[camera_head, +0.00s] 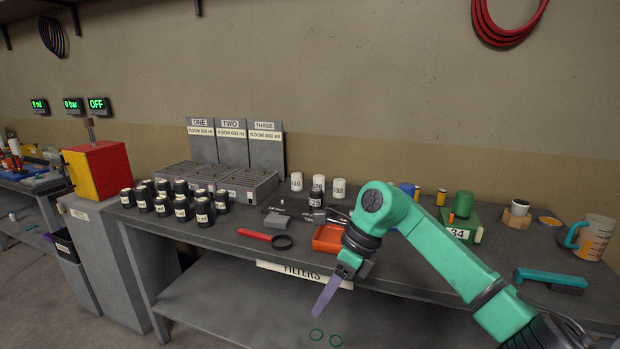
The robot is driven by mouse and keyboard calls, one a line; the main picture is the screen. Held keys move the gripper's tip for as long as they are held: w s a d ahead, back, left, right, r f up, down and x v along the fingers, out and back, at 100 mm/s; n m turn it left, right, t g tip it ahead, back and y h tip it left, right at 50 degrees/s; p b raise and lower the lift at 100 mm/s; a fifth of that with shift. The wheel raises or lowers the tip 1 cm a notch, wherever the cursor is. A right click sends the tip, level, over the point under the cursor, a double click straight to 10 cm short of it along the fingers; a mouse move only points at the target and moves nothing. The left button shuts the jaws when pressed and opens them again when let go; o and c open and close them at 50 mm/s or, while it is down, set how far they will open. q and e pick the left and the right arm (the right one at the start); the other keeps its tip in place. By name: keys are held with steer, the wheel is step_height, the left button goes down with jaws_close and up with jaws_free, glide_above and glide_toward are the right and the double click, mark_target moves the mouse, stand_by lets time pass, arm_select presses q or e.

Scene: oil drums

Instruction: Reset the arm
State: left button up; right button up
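My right arm (440,255), teal with dark joints, comes in from the lower right and bends down at a raised elbow. My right gripper (325,298) hangs in front of the table's front edge, pointing down. One flat purple piece shows at its end, seen nearly edge-on; I cannot tell whether it is a finger alone or both fingers together. Nothing is clearly seen held in it. My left arm and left gripper are not in view.
The dark workbench (400,273) holds several black bottles (181,208), an orange tray (328,238), a red-handled tool (265,238), a green block (458,228) and a measuring jug (592,238). Green rings (316,335) lie on the lower shelf (240,310).

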steer(key=w+a+f+m+y, duration=0.1)
steer(key=a+f+m+y, duration=0.2)
steer(key=a+m+y, duration=0.3)
steer(key=w+d+f+m+t+y, duration=0.2)
steer(key=w+f+m+t+y, duration=0.4)
steer(key=m, duration=0.3)
steer(key=s+d+f+m+t+h, duration=0.1)
steer(key=d+f+m+t+h, duration=0.1)
steer(key=d+f+m+h, duration=0.45)
steer(key=s+d+f+m+t+h, duration=0.1)
steer(key=d+f+m+t, duration=0.25)
steer(key=f+m, duration=0.6)
steer(key=s+d+f+m+t+h, duration=0.2)
steer(key=d+f+m+h, duration=0.25)
steer(key=f, duration=0.65)
steer(key=s+d+f+m+g+h, duration=0.2)
steer(key=s+d+f+m, duration=0.15)
steer(key=s+f, duration=0.45)
steer(key=s+d+f+m+g+h, duration=0.1)
steer(key=s+d+f+m+g, duration=0.1)
steer(key=s+d+f, duration=0.45)
steer(key=s+d+f+m+g+h, duration=0.1)
steer(key=s+f+m+g, duration=0.2)
steer(key=s, duration=1.1)
steer(key=s+d+f+m+g+h, duration=0.1)
steer(key=s+f+m+g, duration=0.2)
steer(key=s+f, duration=0.4)
steer(key=s+g, duration=0.1)
steer(key=s, duration=0.6)
steer(key=shift+s+d, duration=0.35)
